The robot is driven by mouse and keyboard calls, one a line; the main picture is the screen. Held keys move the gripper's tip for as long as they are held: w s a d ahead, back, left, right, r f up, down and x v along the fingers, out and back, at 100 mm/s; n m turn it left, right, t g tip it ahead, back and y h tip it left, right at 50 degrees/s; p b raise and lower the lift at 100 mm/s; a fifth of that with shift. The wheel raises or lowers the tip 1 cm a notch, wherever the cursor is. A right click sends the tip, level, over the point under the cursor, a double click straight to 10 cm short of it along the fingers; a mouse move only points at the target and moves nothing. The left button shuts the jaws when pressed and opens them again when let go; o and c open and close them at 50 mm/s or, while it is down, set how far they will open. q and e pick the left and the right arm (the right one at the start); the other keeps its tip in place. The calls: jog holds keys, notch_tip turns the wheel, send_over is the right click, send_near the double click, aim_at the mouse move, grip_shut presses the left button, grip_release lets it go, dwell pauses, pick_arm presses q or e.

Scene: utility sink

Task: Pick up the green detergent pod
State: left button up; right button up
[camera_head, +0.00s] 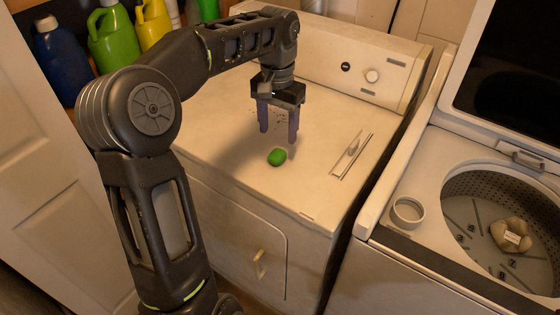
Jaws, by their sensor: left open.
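The green detergent pod (277,157) lies on the white top of the dryer-like machine (225,125), near the middle of its surface. It is small, rounded and bright green. My left gripper (278,132) points down above and slightly behind the pod. Its two purplish fingers are apart, with nothing between them, and they do not appear to touch the pod. The exact height of the fingertips over the surface is hard to tell. My right gripper is not in view.
A flat metal slot piece (352,155) lies right of the pod. A control panel with a knob (372,76) rises behind. An open washer (400,262) with a beige item (511,236) in its drum stands right. Blue (62,60), green (113,38) and yellow (152,22) bottles stand back left.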

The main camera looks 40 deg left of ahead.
aim_at(277, 153)
pick_arm(q)
jog(key=shift+f, duration=1.25)
jog(key=shift+s+f+p, duration=0.1)
jog(key=shift+f+p, duration=0.55)
jog(key=shift+f, duration=1.95)
grip_shut()
